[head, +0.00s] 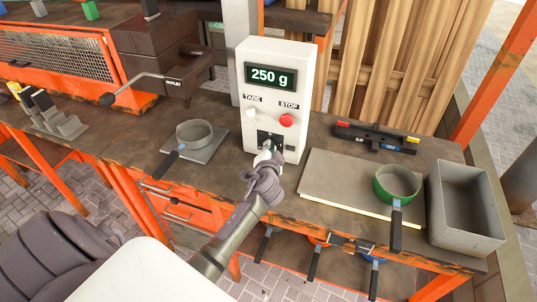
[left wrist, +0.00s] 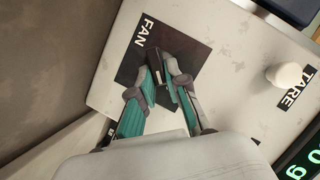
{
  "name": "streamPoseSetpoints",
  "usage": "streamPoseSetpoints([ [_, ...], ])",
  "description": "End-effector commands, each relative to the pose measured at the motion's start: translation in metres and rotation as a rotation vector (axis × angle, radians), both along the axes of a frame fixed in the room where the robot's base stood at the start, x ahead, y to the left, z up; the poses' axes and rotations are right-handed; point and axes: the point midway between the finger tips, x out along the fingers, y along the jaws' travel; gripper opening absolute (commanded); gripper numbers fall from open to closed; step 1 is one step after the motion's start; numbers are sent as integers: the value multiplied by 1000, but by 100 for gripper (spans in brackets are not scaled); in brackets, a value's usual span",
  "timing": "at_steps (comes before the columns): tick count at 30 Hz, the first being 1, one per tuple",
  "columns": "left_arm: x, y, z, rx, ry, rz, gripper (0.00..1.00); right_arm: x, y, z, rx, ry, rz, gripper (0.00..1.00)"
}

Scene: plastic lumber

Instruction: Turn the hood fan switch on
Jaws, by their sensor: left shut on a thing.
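The fan switch has a black plate labelled FAN (left wrist: 188,45) on the front of a white control box (head: 275,58). In the head view the plate sits low on the box's front. My left gripper (head: 267,157) reaches up to it from below and covers part of it. In the left wrist view the fingers of my left gripper (left wrist: 165,83) are closed on the small dark switch lever (left wrist: 154,60). The fingers hide much of the lever, so I cannot tell its position clearly. My right gripper is not in view.
Above the switch are a white TARE button (head: 250,112), a red STOP button (head: 286,120) and a display (head: 270,76) reading 250 g. A grey pan (head: 195,134) stands to the left. A green-rimmed pan (head: 397,184) and grey bin (head: 465,205) stand to the right.

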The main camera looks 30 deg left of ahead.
Motion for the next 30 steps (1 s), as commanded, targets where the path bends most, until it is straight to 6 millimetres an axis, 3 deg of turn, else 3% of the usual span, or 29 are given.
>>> streamPoseSetpoints([
  [1, 2, 0, -3, 46, 1, 1, 0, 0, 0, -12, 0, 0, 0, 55],
  [15, 3, -1, -6, 469, 101, 3, 0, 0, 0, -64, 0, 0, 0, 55],
  [30, 3, -1, -4, 720, 160, 6, 0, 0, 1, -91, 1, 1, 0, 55],
])
